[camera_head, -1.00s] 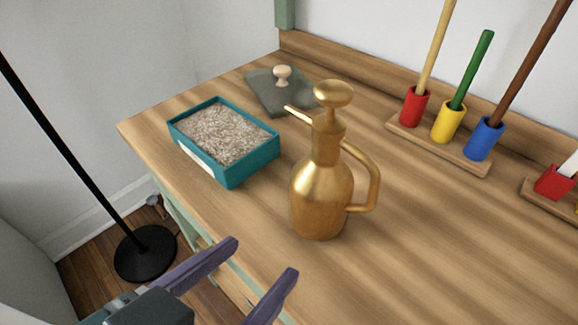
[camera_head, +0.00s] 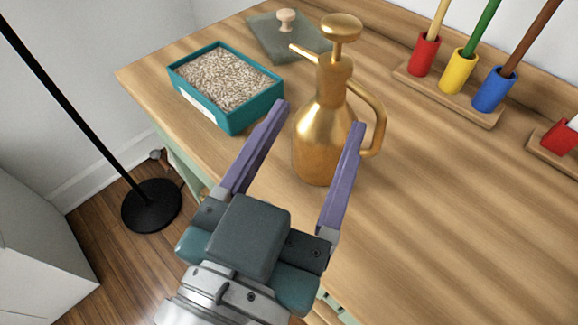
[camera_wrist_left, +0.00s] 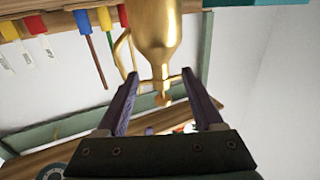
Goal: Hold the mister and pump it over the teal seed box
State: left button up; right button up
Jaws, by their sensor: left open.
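The brass mister (camera_head: 322,135) stands upright on the wooden top, with its round pump knob up, its spout toward the left and its handle on the right. The teal seed box (camera_head: 232,118), full of pale seeds, sits to the left of the mister. My left gripper (camera_head: 318,114) is open, its purple fingers reaching toward the mister from the front, one to each side of its body. In the left wrist view the mister (camera_wrist_left: 156,25) appears upside down between the open fingers; contact cannot be told. My right gripper is not in view.
A grey slab (camera_head: 285,42) with a pale knob lies behind the box. Wooden racks with red, yellow and blue cups (camera_head: 492,88) holding sticks stand at the back right. A black stand base (camera_head: 151,205) is on the floor at left.

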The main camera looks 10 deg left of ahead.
aim_at(326, 109)
pick_arm(q)
jog(key=shift+x, duration=1.65)
grip_shut()
jog(key=shift+f, duration=0.15)
jog(key=shift+f, duration=0.15)
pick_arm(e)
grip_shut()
